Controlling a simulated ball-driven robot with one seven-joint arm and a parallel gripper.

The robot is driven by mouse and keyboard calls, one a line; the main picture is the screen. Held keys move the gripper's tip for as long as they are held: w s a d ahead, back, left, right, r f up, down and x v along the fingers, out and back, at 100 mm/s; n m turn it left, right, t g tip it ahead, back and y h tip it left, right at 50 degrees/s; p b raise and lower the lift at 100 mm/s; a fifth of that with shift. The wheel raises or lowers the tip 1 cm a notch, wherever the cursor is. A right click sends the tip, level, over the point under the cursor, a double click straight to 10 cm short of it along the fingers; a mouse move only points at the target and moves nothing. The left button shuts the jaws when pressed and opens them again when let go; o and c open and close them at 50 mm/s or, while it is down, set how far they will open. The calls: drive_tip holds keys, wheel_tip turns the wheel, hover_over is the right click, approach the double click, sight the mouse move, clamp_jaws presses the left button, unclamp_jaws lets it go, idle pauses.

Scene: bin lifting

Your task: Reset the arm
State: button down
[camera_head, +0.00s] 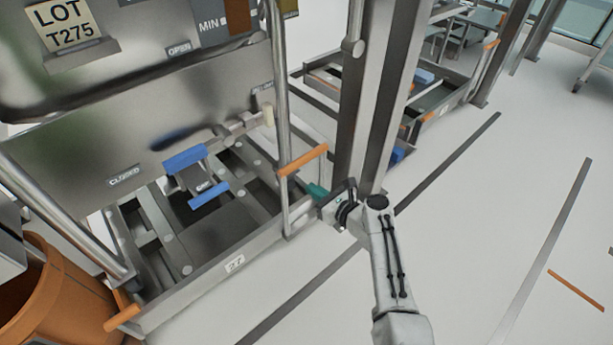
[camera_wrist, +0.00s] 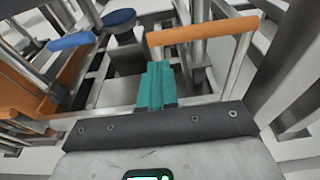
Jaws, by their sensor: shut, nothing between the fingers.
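My gripper (camera_head: 318,191) is at the end of my light grey arm, in the middle of the head view. Its teal fingers are close to the right front corner of a metal frame, just below an orange bar (camera_head: 303,160). In the wrist view the teal fingers (camera_wrist: 156,86) are together, with nothing between them. The orange bar (camera_wrist: 203,31) shows above and to the right of them there. I cannot tell whether the fingers touch the frame.
A grey panel (camera_head: 75,135) with labels stands over the low frame (camera_head: 215,275). Blue-handled parts (camera_head: 186,160) sit inside the frame. An orange bin (camera_head: 45,290) is at the lower left. A tall metal post (camera_head: 360,100) rises beside my gripper. Floor at the right is mostly clear.

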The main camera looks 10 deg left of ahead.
drive_tip(key=p+v, duration=0.2)
drive_tip(key=v, duration=0.3)
drive_tip(key=shift+f, duration=0.1)
drive_tip(key=s+d+f+n+g+h, duration=0.3)
drive_tip(key=s+d+f+n+h, duration=0.1)
drive_tip(key=s+d+n, duration=0.65)
drive_tip(key=s+d+f+n+g+h, duration=0.35)
drive_tip(key=s+d+n, duration=0.45)
drive_tip(key=s+d, duration=0.5)
drive_tip(key=s+d+r+n+h, duration=0.35)
drive_tip(key=s+d, duration=0.25)
drive_tip(key=s, duration=0.6)
drive_tip(key=s+d+r+n+g+h, duration=0.2)
drive_tip(key=s+d+r+n, duration=0.15)
drive_tip(key=s, duration=0.35)
wheel_tip(320, 180, up, 25)
drive_tip(key=p, duration=2.4)
drive_tip(key=shift+d+m+p, duration=0.15)
drive_tip(key=shift+m+p, duration=0.15)
drive_tip(key=shift+m, duration=0.05)
